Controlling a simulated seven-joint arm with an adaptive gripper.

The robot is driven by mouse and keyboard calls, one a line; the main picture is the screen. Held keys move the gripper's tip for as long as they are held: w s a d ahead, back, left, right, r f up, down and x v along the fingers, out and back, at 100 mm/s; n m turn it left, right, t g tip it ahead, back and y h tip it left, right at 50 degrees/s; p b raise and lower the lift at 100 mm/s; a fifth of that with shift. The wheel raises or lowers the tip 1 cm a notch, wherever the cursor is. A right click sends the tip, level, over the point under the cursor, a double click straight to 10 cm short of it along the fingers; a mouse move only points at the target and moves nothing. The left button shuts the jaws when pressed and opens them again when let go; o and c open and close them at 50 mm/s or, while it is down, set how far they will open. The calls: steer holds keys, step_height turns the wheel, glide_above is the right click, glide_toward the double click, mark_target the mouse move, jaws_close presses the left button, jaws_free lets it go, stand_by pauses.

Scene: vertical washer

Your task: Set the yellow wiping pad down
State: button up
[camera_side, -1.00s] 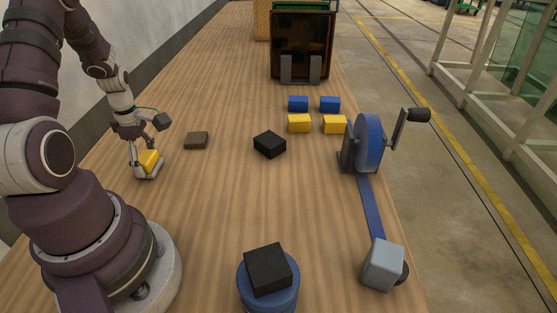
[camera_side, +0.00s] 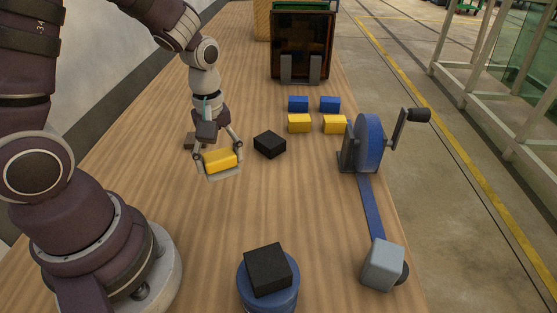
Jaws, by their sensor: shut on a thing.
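My gripper (camera_side: 220,163) is shut on the yellow wiping pad (camera_side: 221,160). The pad sits between the two fingers, with a pale layer showing along its lower edge. It appears held above the wooden table (camera_side: 185,235), left of the middle, though the exact height is hard to tell. A black block (camera_side: 270,144) lies on the table just right of the gripper.
Two blue blocks (camera_side: 298,104) and two yellow blocks (camera_side: 299,123) lie farther back. A blue wheel with a crank (camera_side: 369,143) stands at the right edge, its blue strap (camera_side: 370,208) running to a grey cube (camera_side: 383,265). A blue round stand (camera_side: 268,288) bears a black block (camera_side: 269,268). A dark box (camera_side: 302,45) stands behind.

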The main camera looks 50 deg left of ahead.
steer(key=d+m, duration=0.1)
steer(key=d, duration=0.1)
steer(key=s+d+m, duration=0.1)
steer(key=d+m, duration=0.1)
steer(key=d, duration=0.1)
steer(key=d+f+m, duration=0.1)
steer(key=d+m, duration=0.1)
steer(key=shift+s+d+f, duration=0.1)
steer(key=shift+s+d, duration=0.1)
steer(key=shift+w+d+m, duration=0.2)
steer(key=shift+d+m, duration=0.1)
steer(key=shift+d, duration=0.05)
glide_above(316, 188)
steer(key=shift+s+f, duration=0.2)
steer(key=shift+f, duration=0.6)
steer(key=shift+w+f, duration=0.15)
steer(key=shift+f, duration=1.6)
steer(key=shift+f, duration=0.15)
steer(key=o, duration=0.9)
steer(key=shift+o, duration=0.2)
